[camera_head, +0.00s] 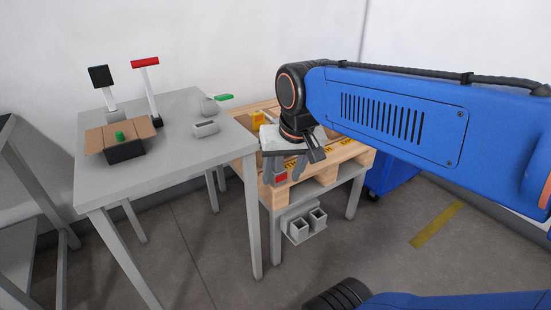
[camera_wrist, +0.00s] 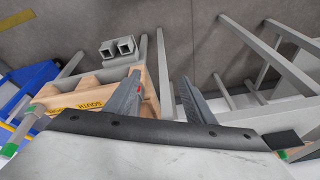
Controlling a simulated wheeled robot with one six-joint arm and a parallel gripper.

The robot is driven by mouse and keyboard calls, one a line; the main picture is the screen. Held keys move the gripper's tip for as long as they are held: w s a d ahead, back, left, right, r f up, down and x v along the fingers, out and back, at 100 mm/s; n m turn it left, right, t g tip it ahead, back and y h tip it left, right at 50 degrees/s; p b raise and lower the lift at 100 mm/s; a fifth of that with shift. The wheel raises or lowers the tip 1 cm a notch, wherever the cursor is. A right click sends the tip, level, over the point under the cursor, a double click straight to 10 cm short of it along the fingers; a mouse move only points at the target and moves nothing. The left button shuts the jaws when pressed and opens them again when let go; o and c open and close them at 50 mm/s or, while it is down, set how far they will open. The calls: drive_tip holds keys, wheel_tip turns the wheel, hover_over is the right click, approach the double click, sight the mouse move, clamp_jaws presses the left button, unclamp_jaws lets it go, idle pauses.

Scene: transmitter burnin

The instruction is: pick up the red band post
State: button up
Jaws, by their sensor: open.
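My gripper (camera_head: 286,172) hangs over the front edge of the pallet (camera_head: 325,168), with its two fingers apart; they also show in the wrist view (camera_wrist: 158,92). A small red patch (camera_head: 281,178) shows between the fingers, and red also shows beside the left finger in the wrist view (camera_wrist: 139,89). I cannot tell whether it is a band on a post. No full post with a red band is plainly visible.
Grey open boxes (camera_head: 305,226) sit below the pallet. A blue bin (camera_head: 392,178) stands right.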

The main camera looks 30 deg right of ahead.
drive_tip(key=w+d+r+m+g, duration=0.1)
drive_tip(key=w+d+r+m, duration=0.1)
drive_tip(key=w+d+m, duration=0.2)
drive_tip(key=w+d+r+m+g, duration=0.1)
drive_tip(key=w+d+r+m, duration=0.2)
drive_tip(key=w, duration=0.8)
drive_tip(key=w+d+r+m+g, duration=0.1)
drive_tip(key=w+d+r+m, duration=0.2)
drive_tip(key=w+d+m, duration=0.3)
drive_tip(key=shift+w+d+r+m+g, duration=0.1)
drive_tip(key=shift+w+d+m+g, duration=0.1)
drive_tip(key=shift+w, duration=0.45)
drive_tip(key=shift+w+d+r+m+g, duration=0.1)
drive_tip(key=shift+w+m+g, duration=0.1)
drive_tip(key=shift+w, duration=0.4)
wheel_tip(320, 180, down, 17)
drive_tip(key=shift+a+f, duration=0.15)
clamp_jaws()
